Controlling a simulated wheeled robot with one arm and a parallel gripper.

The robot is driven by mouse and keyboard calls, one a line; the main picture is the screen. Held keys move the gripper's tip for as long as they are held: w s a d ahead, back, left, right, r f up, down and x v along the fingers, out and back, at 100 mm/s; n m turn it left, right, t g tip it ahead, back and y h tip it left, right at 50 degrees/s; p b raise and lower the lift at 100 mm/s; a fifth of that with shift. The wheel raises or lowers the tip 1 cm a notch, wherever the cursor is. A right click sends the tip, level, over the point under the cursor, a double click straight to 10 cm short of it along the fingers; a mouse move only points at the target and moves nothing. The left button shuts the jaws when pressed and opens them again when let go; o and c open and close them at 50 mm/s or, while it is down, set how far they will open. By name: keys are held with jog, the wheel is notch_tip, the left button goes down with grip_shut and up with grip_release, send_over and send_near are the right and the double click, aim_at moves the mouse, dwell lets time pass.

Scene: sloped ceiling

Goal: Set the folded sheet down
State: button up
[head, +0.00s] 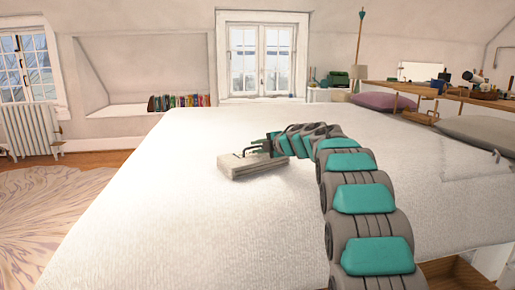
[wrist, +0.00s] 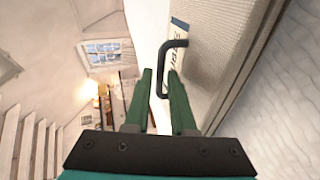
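The folded sheet (head: 250,166) is a flat grey-beige block with a thin dark handle on it. In the head view it is low over the white bed-like surface (head: 170,215), and I cannot tell whether it touches. In the wrist view its woven side (wrist: 225,55) fills the upper right, with a lettered label strip along one edge. My gripper (head: 268,146) is at the block's upper right end. In the wrist view its green fingers (wrist: 160,80) are close together, with the dark handle (wrist: 166,58) between them. The block's underside is hidden.
The white surface is wide and bare around the block. A purple cushion (head: 385,101) and a grey cushion (head: 478,131) lie at the right, by a wooden shelf (head: 455,94) with small items. Books (head: 178,102) stand in a niche at the back.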

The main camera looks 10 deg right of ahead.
jog(key=shift+o, duration=1.3)
jog(key=shift+s+r, duration=0.1)
jog(key=shift+r, duration=0.05)
jog(key=v, duration=1.1)
jog(key=shift+s+d, duration=0.25)
jog(key=shift+s, duration=0.05)
jog(key=shift+r, duration=0.15)
